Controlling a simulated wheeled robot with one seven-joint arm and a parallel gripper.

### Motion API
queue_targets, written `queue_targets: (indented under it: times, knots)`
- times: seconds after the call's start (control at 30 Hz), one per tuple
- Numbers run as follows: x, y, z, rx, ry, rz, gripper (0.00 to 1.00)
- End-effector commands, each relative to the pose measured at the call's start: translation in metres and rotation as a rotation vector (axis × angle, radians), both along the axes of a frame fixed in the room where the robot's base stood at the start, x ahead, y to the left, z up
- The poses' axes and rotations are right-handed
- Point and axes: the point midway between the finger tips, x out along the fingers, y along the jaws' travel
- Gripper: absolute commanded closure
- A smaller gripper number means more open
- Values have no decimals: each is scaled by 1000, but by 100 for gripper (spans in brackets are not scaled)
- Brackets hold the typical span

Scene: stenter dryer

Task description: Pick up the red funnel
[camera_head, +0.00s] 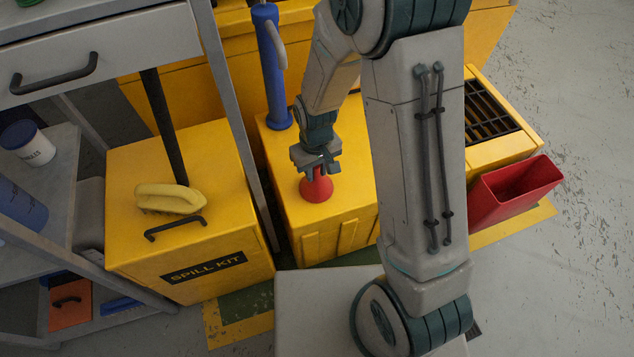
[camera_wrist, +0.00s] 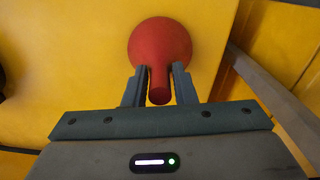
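The red funnel (camera_head: 316,188) is mouth down on top of the yellow cabinet (camera_head: 345,200), at the centre of the head view. It shows from above in the wrist view (camera_wrist: 160,45), its spout pointing toward my gripper's palm. My gripper (camera_head: 322,171) points down over the funnel, with one finger on each side of the spout. In the wrist view the fingertips (camera_wrist: 160,72) lie close against the spout with hardly any gap. The funnel looks to be at the cabinet top; I cannot tell whether it is lifted.
A blue cylinder with a grey handle (camera_head: 270,70) stands behind on the same cabinet. A red bin (camera_head: 515,190) is at right.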

Motion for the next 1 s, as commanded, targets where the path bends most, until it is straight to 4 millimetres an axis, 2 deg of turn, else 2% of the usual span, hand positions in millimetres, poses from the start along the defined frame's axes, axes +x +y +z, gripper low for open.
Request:
queue_targets:
  times: [0.03, 0.07, 0.63, 0.77, 0.93, 1.0]
  knots:
    - [0, 0, 0, 0, 0, 0, 93]
    - [0, 0, 0, 0, 0, 0, 100]
    - [0, 0, 5, 0, 1, 0, 100]
    - [0, 0, 18, 0, -1, -1, 100]
    - [0, -1, 49, 1, -3, -2, 100]
    - [-16, -9, 55, 0, -1, -3, 100]
